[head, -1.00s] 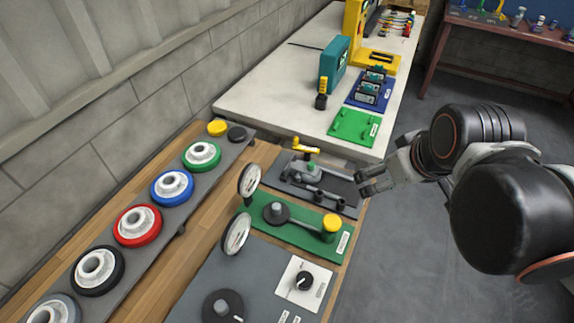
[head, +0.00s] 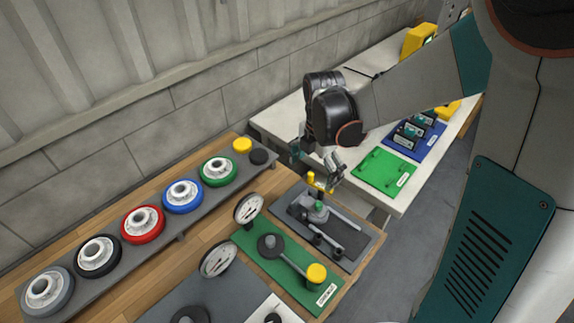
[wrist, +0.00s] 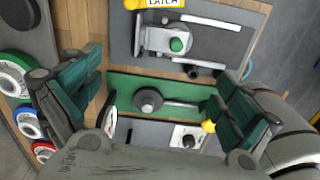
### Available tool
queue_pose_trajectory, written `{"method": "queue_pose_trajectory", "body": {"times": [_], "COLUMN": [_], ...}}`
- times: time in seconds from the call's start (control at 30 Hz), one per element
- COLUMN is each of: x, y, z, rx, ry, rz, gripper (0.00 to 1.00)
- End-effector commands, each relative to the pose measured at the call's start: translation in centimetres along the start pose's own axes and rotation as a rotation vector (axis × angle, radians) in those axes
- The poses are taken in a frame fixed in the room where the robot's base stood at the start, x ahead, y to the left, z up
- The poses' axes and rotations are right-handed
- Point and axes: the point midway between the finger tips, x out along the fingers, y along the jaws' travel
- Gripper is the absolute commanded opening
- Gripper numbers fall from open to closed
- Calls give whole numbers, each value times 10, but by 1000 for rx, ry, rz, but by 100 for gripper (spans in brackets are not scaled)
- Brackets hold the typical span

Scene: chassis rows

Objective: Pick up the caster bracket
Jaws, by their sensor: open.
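A grey metal piece with a green round top (head: 314,210), which appears to be the caster bracket, sits on a dark grey tray (head: 350,243) on the wooden bench. A yellow latch handle (head: 318,182) stands at its far side. In the wrist view the bracket (wrist: 165,40) lies near the top, beside the yellow latch label (wrist: 155,4). My gripper (head: 318,160) is open and empty, above the far edge of the tray and apart from the bracket. In the wrist view its teal fingers (wrist: 158,85) are spread wide, with the green plate between them.
A green plate (head: 252,243) with a rod and yellow knob (head: 316,273) lies nearer. Two dial gauges (head: 249,208) stand beside it. Several coloured wheels (head: 183,196) line a grey shelf at left. A white table (head: 285,122) behind holds green and blue boards.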

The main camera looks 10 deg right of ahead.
Motion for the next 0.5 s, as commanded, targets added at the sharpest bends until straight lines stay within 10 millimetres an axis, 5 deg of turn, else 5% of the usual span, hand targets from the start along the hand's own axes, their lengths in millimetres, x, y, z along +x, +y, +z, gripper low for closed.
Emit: {"method": "queue_pose_trajectory", "body": {"times": [0.23,0.5], "x": [22,73], "y": [2,1], "z": [1,1], "rx": [-69,-67], "ry": [10,9], "rz": [-16,-15], "gripper": [98,98]}}
